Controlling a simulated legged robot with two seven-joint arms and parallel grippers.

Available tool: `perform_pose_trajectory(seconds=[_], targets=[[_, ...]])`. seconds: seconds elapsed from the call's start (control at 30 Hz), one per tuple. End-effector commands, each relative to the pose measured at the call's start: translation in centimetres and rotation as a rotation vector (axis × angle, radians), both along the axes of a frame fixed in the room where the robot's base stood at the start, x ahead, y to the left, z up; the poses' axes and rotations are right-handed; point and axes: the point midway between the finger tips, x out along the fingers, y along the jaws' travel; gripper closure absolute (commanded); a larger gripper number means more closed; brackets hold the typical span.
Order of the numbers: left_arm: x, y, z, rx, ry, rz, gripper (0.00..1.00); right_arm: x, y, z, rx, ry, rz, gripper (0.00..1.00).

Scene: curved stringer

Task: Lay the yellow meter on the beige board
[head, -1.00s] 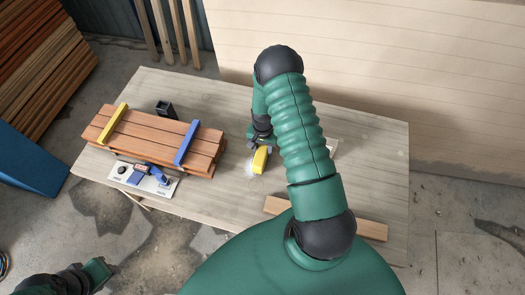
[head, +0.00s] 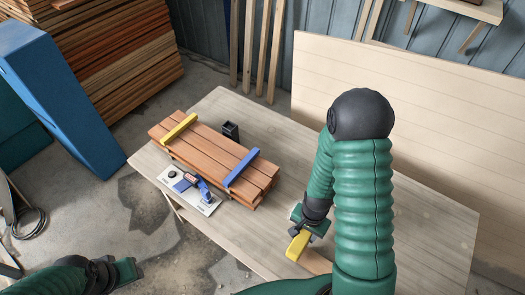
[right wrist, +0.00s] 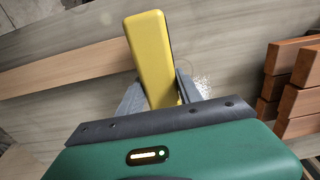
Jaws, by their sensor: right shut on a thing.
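The yellow meter (head: 298,245) is gripped in my right gripper (head: 308,226), near the front edge of the table. In the right wrist view the meter (right wrist: 150,55) sticks out between the two grey fingers, its far part in front of one end of the beige board (right wrist: 70,67). I cannot tell whether it touches the board. In the head view only a piece of the beige board (head: 316,262) shows, beside the meter; my right arm hides the rest. My left gripper (head: 128,271) is at the lower left, off the table, its opening unclear.
A stack of reddish planks (head: 222,155) with a yellow bar (head: 179,128) and a blue bar (head: 243,167) lies on the table (head: 235,105). Beside it are a white plate with a blue clamp (head: 192,188) and a black holder (head: 230,131). A large pale panel (head: 420,110) stands behind.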

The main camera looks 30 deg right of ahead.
Motion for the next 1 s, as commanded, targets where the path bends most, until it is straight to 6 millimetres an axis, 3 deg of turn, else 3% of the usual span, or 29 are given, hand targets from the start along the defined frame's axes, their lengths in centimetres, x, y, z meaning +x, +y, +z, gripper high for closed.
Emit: perform_pose_trajectory(seconds=[0.17,0.33,0.5,0.63,1.0], targets=[[0.0,0.0,-0.8,0.000,0.000,0.000,0.64,3.9,1.7,1.3,0.019,-0.020,0.219,1.00],[0.0,0.0,-1.9,0.000,0.000,0.000,0.64,9.3,5.6,5.1,0.026,-0.030,0.625,1.00],[0.0,0.0,-2.7,0.000,0.000,0.000,0.64,12.4,9.2,9.5,0.006,-0.016,0.970,1.00],[0.0,0.0,-2.8,0.000,0.000,0.000,0.64,12.9,10.2,11.1,-0.002,-0.004,1.075,1.00],[0.0,0.0,-2.7,0.000,0.000,0.000,0.64,13.0,10.2,11.2,-0.001,-0.001,1.079,1.00]])
